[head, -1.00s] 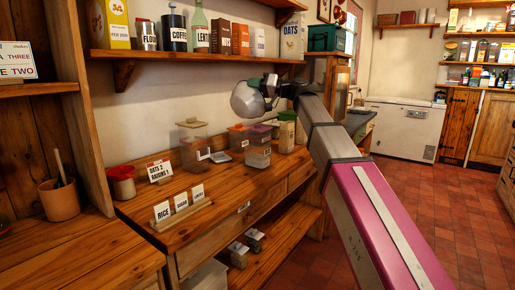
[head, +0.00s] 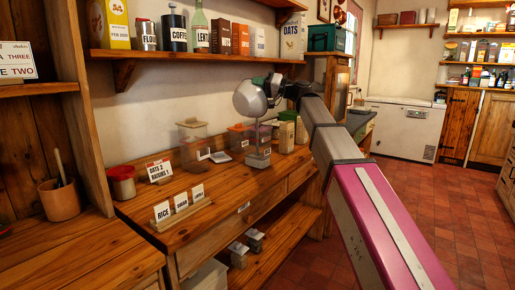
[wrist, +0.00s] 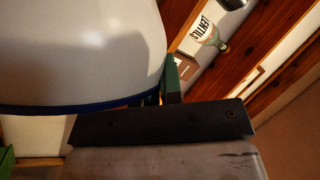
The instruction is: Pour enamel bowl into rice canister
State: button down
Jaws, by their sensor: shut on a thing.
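The pale enamel bowl (head: 249,101) is held in the air above the counter, tipped well over. In the wrist view the white bowl (wrist: 80,50) with its dark blue rim fills the upper left. My gripper (head: 272,86) is shut on the bowl's edge; a green finger part (wrist: 172,80) shows beside the rim. A clear canister (head: 257,158) stands upright on the counter below the bowl, apart from it. A faint pale streak between bowl and canister may be falling contents. I cannot read a label on this canister or see the bowl's inside.
A tall clear bin (head: 192,147) and an orange-lidded tub (head: 238,137) stand beside the canister, and a green-lidded container (head: 287,131) to its right. Label cards (head: 180,203) stand near the counter's front. A wall shelf (head: 190,55) with jars and boxes runs above.

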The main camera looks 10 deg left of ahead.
jog(key=shift+w+d+r+m, duration=0.15)
jog(key=shift+w+d+m, duration=0.2)
jog(key=shift+w+m, duration=0.25)
jog(key=shift+w+d+m+t+y, duration=0.4)
jog(key=shift+w+d+m+t, duration=0.15)
jog(key=shift+w+m, duration=0.25)
jog(key=shift+w+d+m+t+y, duration=0.3)
jog(key=shift+w+d+m+t, duration=0.15)
jog(key=shift+w+m, duration=0.3)
dwell(0.4)
jog(key=shift+w+d+f+m+t, duration=0.2)
jog(key=shift+w+d+m+t, duration=0.2)
jog(key=shift+w+m, duration=0.45)
jog(key=shift+s, duration=0.15)
